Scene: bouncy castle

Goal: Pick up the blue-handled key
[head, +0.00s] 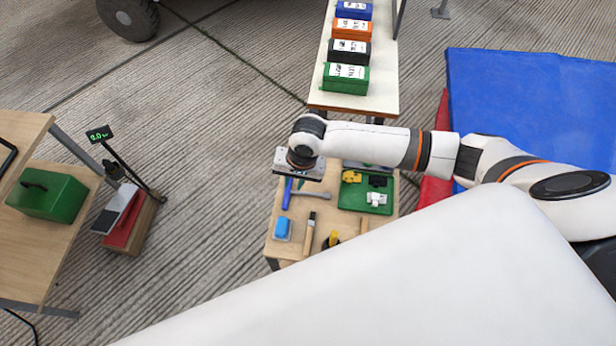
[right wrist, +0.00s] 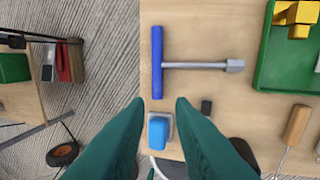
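The blue-handled key is a T-shaped tool with a blue bar handle (right wrist: 157,62) and a grey shaft with a block-like end (right wrist: 234,66). It lies flat on the small wooden table; its handle (head: 286,193) also shows in the head view. My right gripper (right wrist: 160,104) is open and empty above the table, its teal fingertips apart near the lower end of the handle in the wrist view. In the head view my right gripper (head: 300,162) hangs over the table's far left part, its fingertips hidden. My left gripper is not in view.
A green tray (head: 352,204) with small yellow, black and white pieces lies right of the key. A blue item (head: 283,227), a wooden-handled tool (head: 309,232) and a yellow-black thing (head: 333,239) lie nearer. A long table (head: 388,100) with coloured boxes stands behind.

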